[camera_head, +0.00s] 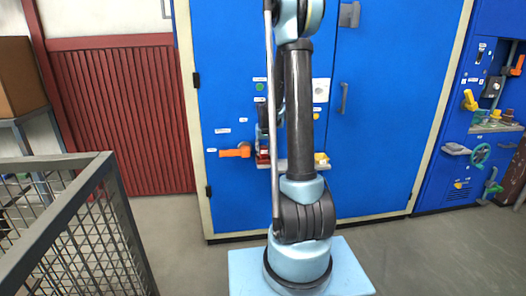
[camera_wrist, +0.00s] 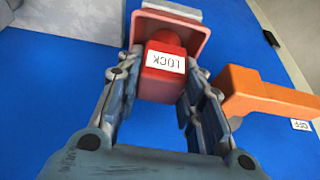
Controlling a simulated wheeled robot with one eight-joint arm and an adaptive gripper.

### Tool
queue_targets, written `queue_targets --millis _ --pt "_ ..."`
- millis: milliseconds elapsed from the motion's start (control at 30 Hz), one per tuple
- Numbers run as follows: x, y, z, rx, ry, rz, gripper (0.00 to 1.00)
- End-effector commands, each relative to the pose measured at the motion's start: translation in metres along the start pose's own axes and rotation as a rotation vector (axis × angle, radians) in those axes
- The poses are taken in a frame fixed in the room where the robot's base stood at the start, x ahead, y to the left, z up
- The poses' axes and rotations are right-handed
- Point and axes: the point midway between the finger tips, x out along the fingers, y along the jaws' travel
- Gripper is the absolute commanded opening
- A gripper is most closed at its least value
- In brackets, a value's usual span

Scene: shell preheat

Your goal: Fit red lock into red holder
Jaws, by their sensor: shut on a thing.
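The red lock (camera_wrist: 163,84), a block with a white LOCK label that reads upside down, sits between the fingers of my gripper (camera_wrist: 165,75) in the wrist view. My gripper is shut on it. The red holder (camera_wrist: 194,34), an open pinkish-red tray-like frame, is right behind the lock, against the blue panel. The lock overlaps the holder's opening in this view; I cannot tell how deep it sits. In the head view my arm hides most of the gripper, and only a small red patch shows beside it.
An orange handle (camera_wrist: 265,97) stands close to the right finger in the wrist view; it also shows in the head view (camera_head: 236,151). The blue cabinet (camera_head: 375,110) carries labels and a small shelf. A mesh cage (camera_head: 85,235) stands at the left.

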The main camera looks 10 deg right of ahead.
Motion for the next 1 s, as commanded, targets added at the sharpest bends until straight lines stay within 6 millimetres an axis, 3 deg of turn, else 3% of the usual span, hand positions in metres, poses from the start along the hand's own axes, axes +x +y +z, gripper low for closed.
queue_targets --millis 433,467,533,1000 --pt "0.0051 -0.0003 0.0014 0.000 0.000 0.000 0.09" --pt "0.0048 -0.0003 0.0013 0.000 0.000 0.000 0.41" --pt "0.0046 -0.0003 0.0014 0.000 0.000 0.000 0.55" --pt "-0.0019 -0.0006 -0.0004 -0.001 0.000 0.000 0.55"
